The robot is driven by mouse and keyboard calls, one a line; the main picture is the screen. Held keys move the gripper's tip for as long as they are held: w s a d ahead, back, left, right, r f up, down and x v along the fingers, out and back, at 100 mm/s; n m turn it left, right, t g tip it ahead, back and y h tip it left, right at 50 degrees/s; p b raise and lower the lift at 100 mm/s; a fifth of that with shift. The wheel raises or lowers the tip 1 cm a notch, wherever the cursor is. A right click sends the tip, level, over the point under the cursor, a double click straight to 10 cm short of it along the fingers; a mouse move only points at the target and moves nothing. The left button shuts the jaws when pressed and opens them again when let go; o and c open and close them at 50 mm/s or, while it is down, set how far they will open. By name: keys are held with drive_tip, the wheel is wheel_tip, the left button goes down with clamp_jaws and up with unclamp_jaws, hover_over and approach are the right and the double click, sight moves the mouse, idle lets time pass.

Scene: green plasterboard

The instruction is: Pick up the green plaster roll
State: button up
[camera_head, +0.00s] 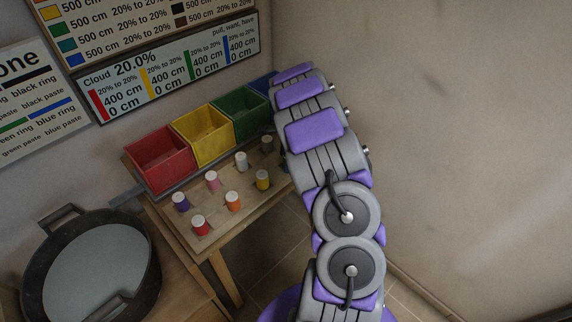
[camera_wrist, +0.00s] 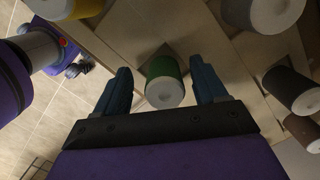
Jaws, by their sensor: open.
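The green plaster roll (camera_wrist: 162,68) shows in the wrist view with its round white end toward the camera. It lies between the two dark blue fingers of my gripper (camera_wrist: 160,72), with a visible gap on each side. The gripper is open and holds nothing.
Several other rolls stand on the wooden table, including a yellow one (camera_head: 262,180), a white one (camera_head: 241,162) and a red one (camera_head: 200,225). Red (camera_head: 160,160), yellow (camera_head: 204,135) and green (camera_head: 240,115) bins stand behind them. A round dark pan (camera_head: 35,262) is at left.

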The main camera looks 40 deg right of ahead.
drive_tip(key=shift+d+f, duration=0.4)
drive_tip(key=shift+d, duration=0.6)
drive_tip(key=shift+c, duration=0.7)
drive_tip(key=shift+a+r, duration=0.2)
drive_tip(key=shift+a, duration=0.75)
drive_tip(key=c, duration=0.6)
drive_tip(key=shift+d+f, duration=0.1)
drive_tip(key=shift+d, duration=0.15)
drive_tip(key=c, duration=0.3)
drive_tip(key=shift+s+d, duration=0.1)
drive_tip(key=shift+d, duration=0.3)
drive_tip(key=shift+c, duration=0.5)
drive_tip(key=shift+a, duration=0.1)
